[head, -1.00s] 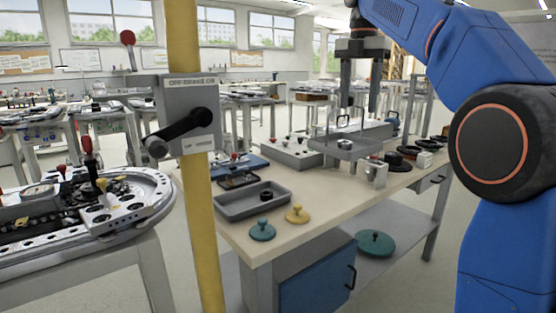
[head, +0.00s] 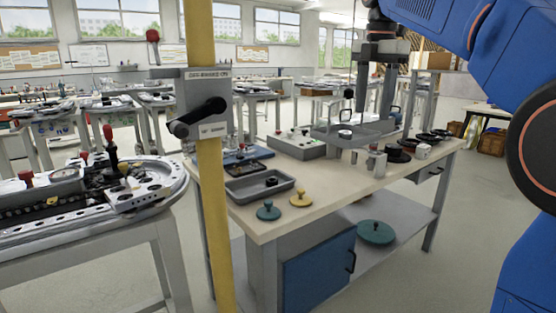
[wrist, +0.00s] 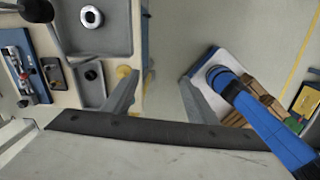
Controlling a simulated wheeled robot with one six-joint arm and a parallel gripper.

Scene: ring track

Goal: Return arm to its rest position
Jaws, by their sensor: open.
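My gripper (head: 374,105) hangs below the raised blue arm in the head view, over the back part of the workbench (head: 325,200). Its two grey fingers point down and stand apart with nothing held between them. The wrist view also shows my gripper (wrist: 160,78) open, with bare floor between the fingertips. My blue arm fills the right side of the head view, and the lower part of it shows at the right of the wrist view.
A yellow pole with a grey switch box (head: 203,103) stands close in front. A grey tray (head: 245,196), a teal knob (head: 268,211) and a yellow knob (head: 301,199) sit on the bench. A track table (head: 150,196) stands at left.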

